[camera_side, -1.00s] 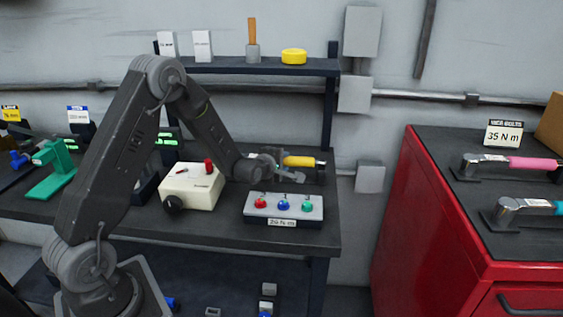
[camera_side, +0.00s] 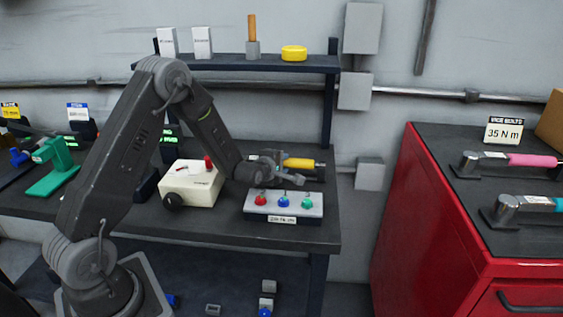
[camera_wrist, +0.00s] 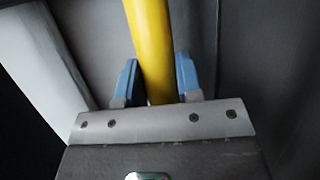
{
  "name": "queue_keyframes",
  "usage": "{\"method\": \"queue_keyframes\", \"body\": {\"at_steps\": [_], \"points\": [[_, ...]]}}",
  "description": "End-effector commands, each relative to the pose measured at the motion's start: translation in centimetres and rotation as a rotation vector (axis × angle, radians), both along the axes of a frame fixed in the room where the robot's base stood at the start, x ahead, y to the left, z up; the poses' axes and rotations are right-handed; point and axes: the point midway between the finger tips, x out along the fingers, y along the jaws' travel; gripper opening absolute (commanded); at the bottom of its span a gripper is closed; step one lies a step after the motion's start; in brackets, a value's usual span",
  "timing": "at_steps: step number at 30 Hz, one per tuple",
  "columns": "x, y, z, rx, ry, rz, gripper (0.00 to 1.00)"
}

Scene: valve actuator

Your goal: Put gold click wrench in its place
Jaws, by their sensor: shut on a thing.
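The gold click wrench, with a yellow handle (camera_side: 299,163), lies at the right end of the dark workbench, behind the switch box. Its head is hidden behind my gripper in the side view. My gripper (camera_side: 294,180) is at the wrench, low above the bench and partly in front of it. In the wrist view the yellow handle (camera_wrist: 150,45) runs between the blue fingers of my gripper (camera_wrist: 156,80), which is shut on it. The far end of the wrench is out of that view.
A switch box with red, blue and green knobs (camera_side: 283,213) sits just in front of my gripper. A cream box (camera_side: 193,190) stands left. A red cabinet (camera_side: 425,220) at right carries a pink-handled wrench (camera_side: 530,160), a teal-handled wrench (camera_side: 558,207) and a "35 N m" sign (camera_side: 504,130).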

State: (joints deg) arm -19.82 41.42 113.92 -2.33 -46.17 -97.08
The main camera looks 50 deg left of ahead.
Motion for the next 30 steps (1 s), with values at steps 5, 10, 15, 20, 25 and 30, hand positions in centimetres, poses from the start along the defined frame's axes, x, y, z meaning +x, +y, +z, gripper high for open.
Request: {"method": "queue_keyframes", "body": {"at_steps": [5, 10, 15, 20, 25, 30], "points": [[0.1, 0.0, -0.2, 0.003, -0.007, 0.000, 0.00], [0.1, 0.0, -0.4, 0.003, -0.007, 0.000, 0.38], [0.1, 0.0, -0.5, 0.002, -0.005, 0.000, 0.54], [0.0, 0.0, -0.5, 0.001, -0.003, 0.000, 0.62], [-0.1, -0.1, -0.7, -0.002, 0.004, -0.001, 0.62], [-1.1, -0.4, -0.3, -0.002, 0.004, -0.001, 0.62]]}}
